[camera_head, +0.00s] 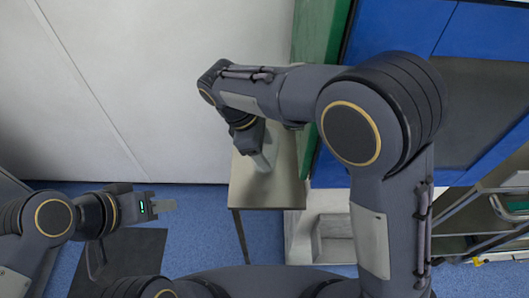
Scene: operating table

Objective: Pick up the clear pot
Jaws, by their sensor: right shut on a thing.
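My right gripper (264,160) reaches down over the small table (270,194) from above, its arm coming in from the right. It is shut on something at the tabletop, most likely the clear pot. The pot's outline cannot be told apart from the pale grey fingers, and the wrist hides part of the spot. My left gripper (165,206) is over the blue floor at the lower left, away from the table and pointing right. Its fingers are seen edge-on, so the gap between them does not show.
A pale wall (150,90) stands behind the table. A green panel (316,70) and blue framing (400,25) rise close on its right. A white boxy unit (335,235) is below right, and a metal rack (480,215) is at far right. Blue floor (195,245) is open left of the table.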

